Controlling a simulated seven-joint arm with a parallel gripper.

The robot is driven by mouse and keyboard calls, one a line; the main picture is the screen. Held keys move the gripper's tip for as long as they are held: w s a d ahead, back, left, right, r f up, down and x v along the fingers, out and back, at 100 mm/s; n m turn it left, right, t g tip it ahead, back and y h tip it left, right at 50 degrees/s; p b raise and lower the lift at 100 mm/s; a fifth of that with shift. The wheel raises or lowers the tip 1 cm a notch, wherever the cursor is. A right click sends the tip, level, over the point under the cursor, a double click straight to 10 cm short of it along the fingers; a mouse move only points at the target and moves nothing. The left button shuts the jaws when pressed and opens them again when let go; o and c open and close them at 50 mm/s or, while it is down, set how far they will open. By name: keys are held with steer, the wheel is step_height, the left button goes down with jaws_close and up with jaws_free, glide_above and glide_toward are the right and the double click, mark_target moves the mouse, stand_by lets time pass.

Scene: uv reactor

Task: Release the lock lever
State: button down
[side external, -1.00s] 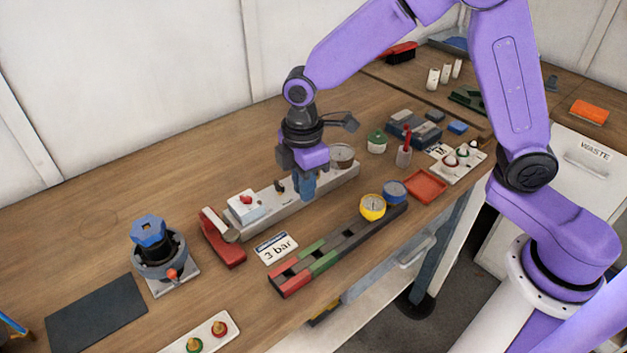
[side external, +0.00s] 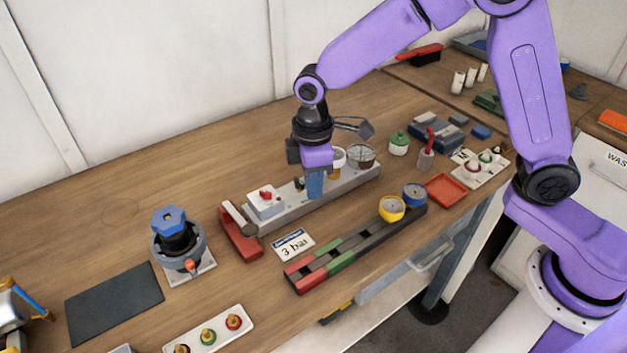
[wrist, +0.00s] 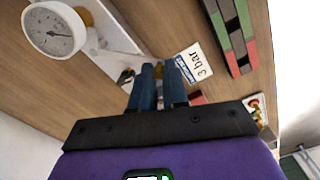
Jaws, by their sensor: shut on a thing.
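A long grey manifold block (side external: 350,187) lies on the bench. It carries a white box with a red knob (side external: 266,201) at its left end and dial gauges toward its right end. My gripper (side external: 314,192) points down over the middle of the block. Its blue fingers are close together, shut on a small part there that I take for the lock lever; the fingers hide most of it. A small dark piece (side external: 298,183) shows just left of the fingers. In the wrist view the gripper (wrist: 160,72) reaches the block beside a white dial gauge (wrist: 52,30).
A "3 bar" card (side external: 294,245) and a dark rail with red and green segments (side external: 345,252) lie in front. A red stand (side external: 240,235) adjoins the block's left end. A blue-topped valve (side external: 175,240) stands further left. Bare bench lies behind the block.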

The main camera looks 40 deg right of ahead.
steer(key=c, duration=1.1)
jaws_free()
steer(key=shift+r, duration=0.1)
step_height(320, 180, up, 17)
steer(key=shift+r, duration=0.2)
steer(key=shift+m, duration=0.4)
steer(key=s+d+f, duration=0.3)
steer(key=s+d, duration=0.3)
steer(key=s, duration=0.2)
steer(key=s+d+f, duration=0.4)
steer(key=s+d, duration=0.1)
steer(key=s, duration=0.4)
steer(key=s+d+f, duration=0.4)
steer(key=s+d, duration=0.2)
steer(key=s, duration=0.2)
steer(key=shift+s+d+f, duration=0.15)
steer(key=shift+s+d, duration=0.15)
